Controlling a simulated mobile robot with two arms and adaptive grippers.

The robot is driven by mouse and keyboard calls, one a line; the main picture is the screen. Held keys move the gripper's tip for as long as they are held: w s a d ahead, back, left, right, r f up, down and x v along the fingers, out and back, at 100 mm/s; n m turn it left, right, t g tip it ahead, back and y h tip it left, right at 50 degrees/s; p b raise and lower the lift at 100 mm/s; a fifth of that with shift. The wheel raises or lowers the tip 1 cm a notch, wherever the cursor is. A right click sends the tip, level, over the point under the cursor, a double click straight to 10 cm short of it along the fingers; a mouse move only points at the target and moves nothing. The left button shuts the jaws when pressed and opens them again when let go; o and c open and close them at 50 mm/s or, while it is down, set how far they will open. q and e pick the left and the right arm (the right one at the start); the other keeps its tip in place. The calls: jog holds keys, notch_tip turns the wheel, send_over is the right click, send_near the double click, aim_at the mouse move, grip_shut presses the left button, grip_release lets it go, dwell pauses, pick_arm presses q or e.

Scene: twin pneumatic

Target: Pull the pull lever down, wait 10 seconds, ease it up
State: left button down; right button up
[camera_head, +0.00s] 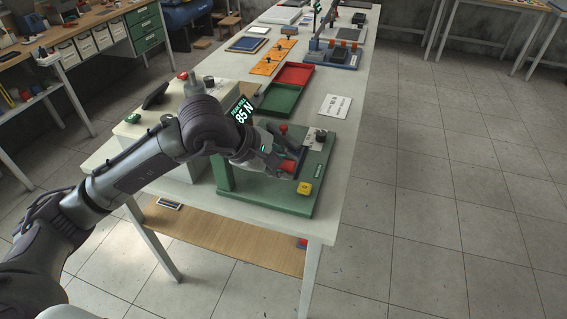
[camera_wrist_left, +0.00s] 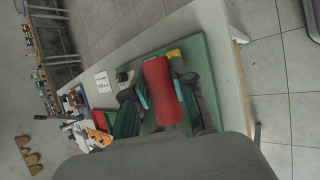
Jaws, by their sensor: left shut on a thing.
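The pull lever's red handle (camera_head: 288,166) shows at the green test fixture near the front end of the long table. My left gripper (camera_head: 284,160) is shut on this red handle. In the left wrist view the red handle (camera_wrist_left: 160,90) lies between the two dark fingers of the left gripper (camera_wrist_left: 160,97). The fixture's green base plate (camera_head: 293,203) carries a yellow block (camera_head: 304,188) at its front right corner. A display (camera_head: 242,110) behind my wrist reads 85 N. My arm hides much of the fixture and the lever's linkage. My right gripper is not in view.
A white printed card (camera_head: 335,106) lies behind the fixture. Red (camera_head: 294,74) and green (camera_head: 279,99) trays stand farther back. A pale box (camera_head: 150,125) with a red button sits to the left, partly behind my arm. The floor to the right is clear.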

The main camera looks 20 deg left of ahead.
pick_arm(q)
jog(key=shift+d, duration=0.1)
jog(key=c, duration=0.9)
grip_release()
jog(key=v, duration=1.2)
